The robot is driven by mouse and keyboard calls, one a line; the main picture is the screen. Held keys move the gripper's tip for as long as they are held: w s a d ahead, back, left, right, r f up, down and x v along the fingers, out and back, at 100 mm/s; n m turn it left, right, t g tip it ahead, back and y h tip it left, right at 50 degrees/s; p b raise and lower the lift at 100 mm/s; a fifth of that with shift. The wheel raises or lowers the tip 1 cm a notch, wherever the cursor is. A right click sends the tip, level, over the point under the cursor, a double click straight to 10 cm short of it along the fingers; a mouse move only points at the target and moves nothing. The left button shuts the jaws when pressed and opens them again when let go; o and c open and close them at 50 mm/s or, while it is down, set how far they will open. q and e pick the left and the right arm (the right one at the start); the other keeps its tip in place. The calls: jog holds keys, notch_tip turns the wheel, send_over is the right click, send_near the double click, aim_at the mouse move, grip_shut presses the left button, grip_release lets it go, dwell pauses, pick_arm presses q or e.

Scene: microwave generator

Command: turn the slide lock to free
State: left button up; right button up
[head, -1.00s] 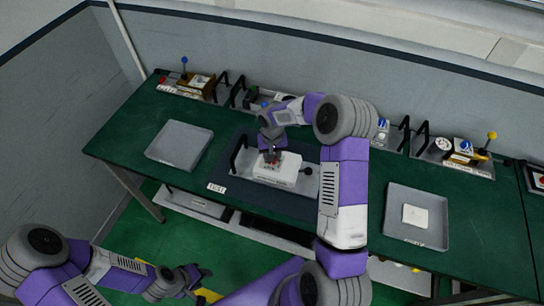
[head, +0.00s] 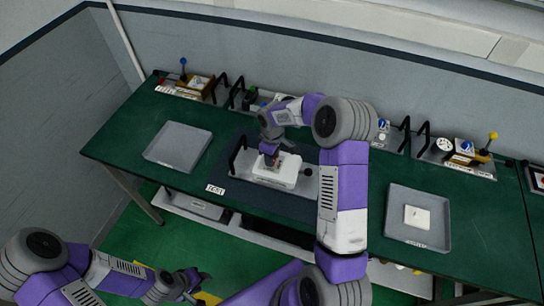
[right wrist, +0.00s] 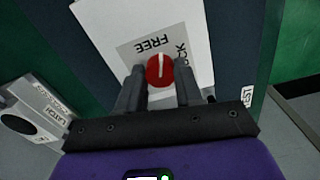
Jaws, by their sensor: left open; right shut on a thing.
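The slide lock is a round red knob (right wrist: 160,70) with a white line, on a grey plate marked FREE and LOCK (right wrist: 150,45). The plate is on a white box (head: 278,171) on the bench. My left gripper (head: 196,279) is open and empty, low in front of the bench.
A grey tray (head: 150,153) lies left of the box, and another (head: 446,240) holding a white plate (head: 417,217) lies right. Several small devices line the back of the bench. A device marked LATCH (right wrist: 32,110) is beside the box in the wrist view.

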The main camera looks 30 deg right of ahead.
jog(key=shift+w+n, duration=0.1)
jog(key=shift+n, duration=2.1)
jog(key=o, duration=1)
jog(key=shift+o, duration=0.2)
notch_tip(320, 180, up, 8)
jog(key=shift+f, duration=0.2)
jog(key=shift+r, duration=0.1)
